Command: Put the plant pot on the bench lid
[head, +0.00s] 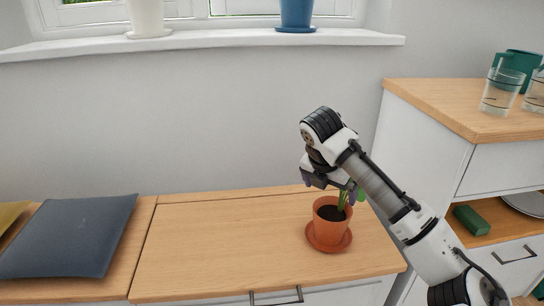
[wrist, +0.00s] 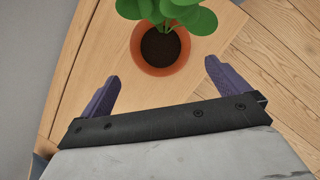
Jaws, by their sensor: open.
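The plant pot (head: 327,226) is terracotta, with dark soil and a green plant, and stands upright on a round terracotta saucer. It rests on the wooden bench lid (head: 215,240), near the lid's right end. My gripper (head: 333,187) is just above and behind the pot and hides part of the plant. In the wrist view the gripper (wrist: 160,82) has its two purple fingers wide apart, with nothing between them. The pot (wrist: 160,58) shows ahead of the fingers there, with leaves over its far side.
A dark blue cushion (head: 70,236) lies on the bench to the left. A cabinet (head: 455,100) with glasses and a green jug stands at the right. A window sill (head: 210,44) above holds a white pot and a blue pot (head: 297,14). The lid's middle is clear.

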